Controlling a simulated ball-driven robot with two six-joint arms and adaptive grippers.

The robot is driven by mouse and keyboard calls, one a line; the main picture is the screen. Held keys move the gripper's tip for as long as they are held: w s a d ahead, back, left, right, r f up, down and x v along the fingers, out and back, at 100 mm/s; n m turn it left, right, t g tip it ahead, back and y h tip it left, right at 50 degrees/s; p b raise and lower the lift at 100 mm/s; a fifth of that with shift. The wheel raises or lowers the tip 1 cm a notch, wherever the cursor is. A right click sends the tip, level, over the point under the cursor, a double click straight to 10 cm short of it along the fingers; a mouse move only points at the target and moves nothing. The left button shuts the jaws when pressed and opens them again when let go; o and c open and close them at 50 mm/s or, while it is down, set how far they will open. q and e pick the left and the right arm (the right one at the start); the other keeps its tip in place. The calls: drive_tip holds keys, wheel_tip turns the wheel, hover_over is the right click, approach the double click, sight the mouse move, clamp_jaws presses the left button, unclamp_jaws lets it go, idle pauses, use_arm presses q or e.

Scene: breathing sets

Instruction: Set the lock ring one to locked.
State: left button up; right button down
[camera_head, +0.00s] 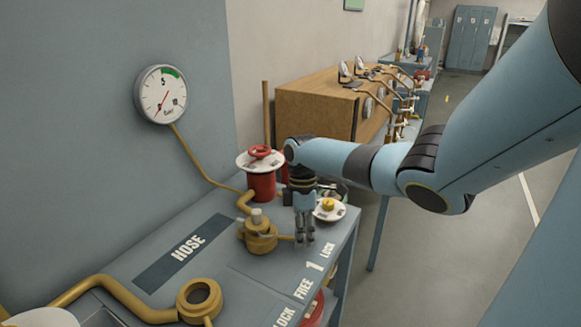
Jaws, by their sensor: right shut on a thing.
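The brass fitting (260,239), which I take to be lock ring one, stands on the grey bench behind the white marking "FREE 1 LOCK" (314,270). A thin lever sticks out from its right side toward my right gripper (305,238). My right gripper points down beside the fitting and is shut on what looks like this lever; its fingers hide the lever's end. Which marking the lever lines up with is hard to tell. My left gripper is out of view.
A red post with a white disc (260,185) and a white dial with a yellow knob (328,208) stand close behind the gripper. A second brass ring (200,298) is at the front left. A gauge (161,94) hangs on the wall. The "HOSE" plate (187,251) lies flat.

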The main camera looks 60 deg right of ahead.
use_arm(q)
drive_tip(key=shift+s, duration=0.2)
use_arm(e)
drive_tip(key=shift+w+d, duration=0.15)
drive_tip(key=shift+d, duration=0.1)
drive_tip(key=shift+n, duration=0.3)
drive_tip(key=c, duration=1)
unclamp_jaws()
drive_tip(key=r, duration=0.4)
drive_tip(key=w+d+r, duration=0.1)
drive_tip(key=r, duration=0.7)
drive_tip(key=shift+w+d, duration=0.3)
drive_tip(key=shift+w, duration=0.05)
drive_tip(key=shift+s+f, duration=0.1)
drive_tip(key=shift+f, duration=0.05)
